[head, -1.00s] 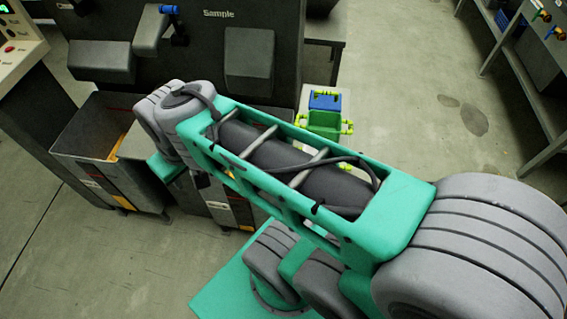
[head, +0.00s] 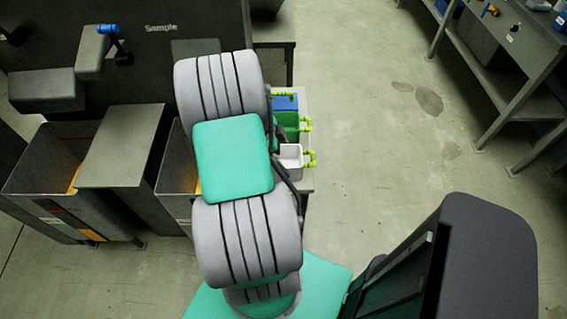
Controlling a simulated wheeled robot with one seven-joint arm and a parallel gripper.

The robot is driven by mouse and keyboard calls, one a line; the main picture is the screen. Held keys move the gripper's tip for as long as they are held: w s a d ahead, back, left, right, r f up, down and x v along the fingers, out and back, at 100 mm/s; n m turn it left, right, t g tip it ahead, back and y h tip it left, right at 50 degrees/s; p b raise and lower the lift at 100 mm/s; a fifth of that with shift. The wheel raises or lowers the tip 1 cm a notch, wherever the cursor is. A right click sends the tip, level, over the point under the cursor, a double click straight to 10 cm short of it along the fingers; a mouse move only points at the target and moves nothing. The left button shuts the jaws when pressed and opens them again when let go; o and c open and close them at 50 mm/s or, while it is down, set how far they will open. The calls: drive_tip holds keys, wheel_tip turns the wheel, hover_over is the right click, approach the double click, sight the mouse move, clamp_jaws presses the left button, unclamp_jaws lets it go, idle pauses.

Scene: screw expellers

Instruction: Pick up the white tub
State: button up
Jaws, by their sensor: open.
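The white tub (head: 291,154) stands on a light-topped stand (head: 303,182), just right of my arm in the head view. Its left side is partly covered by my arm and a dark cable. Yellow-green handles (head: 311,158) show at its right side. My gripper is hidden behind my own arm, so its place relative to the tub cannot be seen.
A green tub (head: 287,120) and a blue tub (head: 284,102) stand in a row behind the white one. Left are a dark machine marked "Sample" (head: 150,60) and open grey bins (head: 45,165). A workbench (head: 510,60) stands far right; the floor between is clear.

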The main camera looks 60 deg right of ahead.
sight(287, 163)
drive_tip(key=x, duration=0.4)
drive_tip(key=shift+w, duration=0.2)
drive_tip(key=shift+f, duration=0.1)
drive_tip(key=shift+f, duration=0.25)
idle(0.4)
drive_tip(key=c, duration=1.2)
drive_tip(key=shift+c, duration=0.5)
drive_tip(key=shift+r, duration=0.15)
